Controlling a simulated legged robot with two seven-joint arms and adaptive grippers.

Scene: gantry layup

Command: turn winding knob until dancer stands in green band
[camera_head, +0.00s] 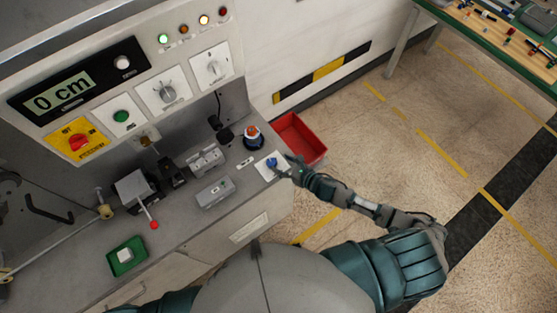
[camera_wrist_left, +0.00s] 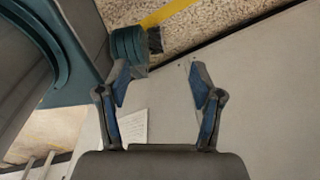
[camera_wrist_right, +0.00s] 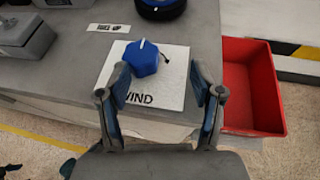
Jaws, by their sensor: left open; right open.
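The blue winding knob (camera_wrist_right: 146,57) sits on a white plate (camera_wrist_right: 171,92) lettered "WIND" on the grey bench top. In the head view the knob (camera_head: 271,162) is near the bench's right end. My right gripper (camera_wrist_right: 160,75) is open, its fingers short of the knob and pointing at it; the knob shows between the fingertips. In the head view my right gripper (camera_head: 284,168) is beside the knob. My left gripper (camera_wrist_left: 160,78) is open and empty, facing a pale panel in the left wrist view. I cannot make out the dancer or a green band.
A red bin (camera_head: 299,138) stands right of the bench. A blue and orange round part (camera_head: 253,138), grey blocks (camera_head: 215,191) and a red-tipped lever (camera_head: 153,224) stand on the bench. A display (camera_head: 62,104) reads "0 cm".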

